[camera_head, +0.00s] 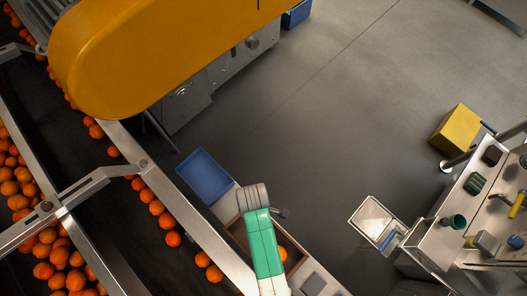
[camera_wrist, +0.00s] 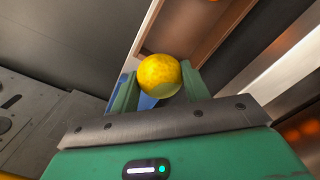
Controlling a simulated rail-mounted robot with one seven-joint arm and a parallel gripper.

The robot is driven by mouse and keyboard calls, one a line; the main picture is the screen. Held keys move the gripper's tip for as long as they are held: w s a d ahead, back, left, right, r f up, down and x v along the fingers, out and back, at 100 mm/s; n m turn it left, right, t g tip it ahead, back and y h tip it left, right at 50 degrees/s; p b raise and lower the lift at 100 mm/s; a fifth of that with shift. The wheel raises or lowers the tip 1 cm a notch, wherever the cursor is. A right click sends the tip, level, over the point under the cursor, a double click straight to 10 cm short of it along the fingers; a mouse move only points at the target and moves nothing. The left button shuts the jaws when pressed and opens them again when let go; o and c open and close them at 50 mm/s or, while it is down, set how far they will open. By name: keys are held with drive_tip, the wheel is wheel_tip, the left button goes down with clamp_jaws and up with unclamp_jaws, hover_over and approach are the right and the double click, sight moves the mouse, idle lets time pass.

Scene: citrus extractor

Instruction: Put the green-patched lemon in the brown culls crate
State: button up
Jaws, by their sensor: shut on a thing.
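The lemon (camera_wrist: 160,72) shows in the wrist view as a yellow fruit with faint darker mottling; a clear green patch is not visible from this side. My gripper (camera_wrist: 160,86) is shut on it, with a green finger on each side. The brown culls crate (camera_wrist: 205,18) lies beyond the lemon in the wrist view, its wooden wall and rim showing. In the head view, the brown crate (camera_head: 231,226) is partly covered by my green and white arm, and the lemon is hidden. The gap between lemon and crate cannot be judged.
An orange fruit (camera_head: 282,253) shows inside the brown crate, right of my arm. A blue tray (camera_head: 205,173) adjoins the crate at the upper left. The conveyor (camera_head: 105,215) with loose oranges runs along the left. Open floor (camera_head: 330,130) lies to the upper right.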

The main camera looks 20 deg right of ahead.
drive_tip(key=s+a+f, duration=0.3)
drive_tip(key=f, duration=0.1)
drive_tip(key=shift+s+b, duration=0.25)
drive_tip(key=shift+b, duration=0.1)
drive_tip(key=shift+d+r+p, duration=0.1)
drive_tip(key=shift+p, duration=0.3)
wheel_tip(320, 180, down, 11)
drive_tip(key=b, duration=0.7)
drive_tip(key=shift+f+b, duration=1)
drive_tip(key=shift+f, duration=0.6)
drive_tip(key=shift+f, duration=0.1)
drive_tip(key=o, duration=1.1)
